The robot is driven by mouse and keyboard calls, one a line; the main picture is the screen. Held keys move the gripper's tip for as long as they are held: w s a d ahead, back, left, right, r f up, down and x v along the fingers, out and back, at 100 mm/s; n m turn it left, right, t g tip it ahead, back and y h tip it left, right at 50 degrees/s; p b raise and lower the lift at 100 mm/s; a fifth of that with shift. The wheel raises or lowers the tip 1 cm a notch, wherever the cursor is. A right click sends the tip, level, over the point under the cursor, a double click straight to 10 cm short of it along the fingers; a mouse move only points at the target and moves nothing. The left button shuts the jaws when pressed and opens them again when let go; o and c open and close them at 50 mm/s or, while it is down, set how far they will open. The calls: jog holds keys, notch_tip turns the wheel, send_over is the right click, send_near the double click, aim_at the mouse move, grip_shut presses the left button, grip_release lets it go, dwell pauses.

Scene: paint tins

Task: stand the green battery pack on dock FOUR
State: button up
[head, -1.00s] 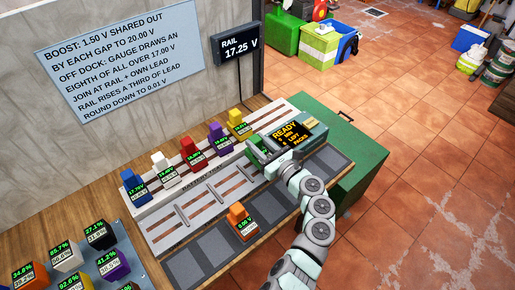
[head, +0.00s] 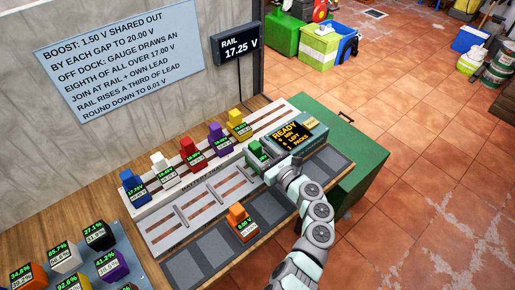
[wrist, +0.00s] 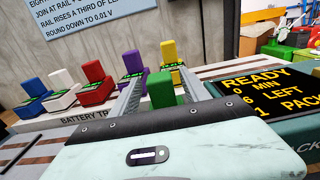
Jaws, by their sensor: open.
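The green battery pack (head: 257,151) stands upright at the right end of the grey battery tray (head: 165,238), beside the display box. In the wrist view the green pack (wrist: 161,90) shows between the two fingers of my open gripper (wrist: 158,76), with its lower part hidden by the gripper body. In the head view my gripper (head: 270,170) is just in front of the green pack, partly hidden by my wrist. I cannot read dock numbers, so I cannot tell which dock is FOUR.
Blue (head: 134,188), white (head: 163,169), red (head: 192,155), purple (head: 219,138) and yellow (head: 239,124) packs stand in the back row. An orange pack (head: 240,222) stands on a dark front pad. The display box (head: 290,140) reads READY. The rail sign (head: 237,48) reads 17.25 V.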

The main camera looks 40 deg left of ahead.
jog(key=shift+r, duration=0.2)
jog(key=s+d, duration=0.1)
jog(key=d, duration=1.1)
jog(key=shift+s, duration=0.4)
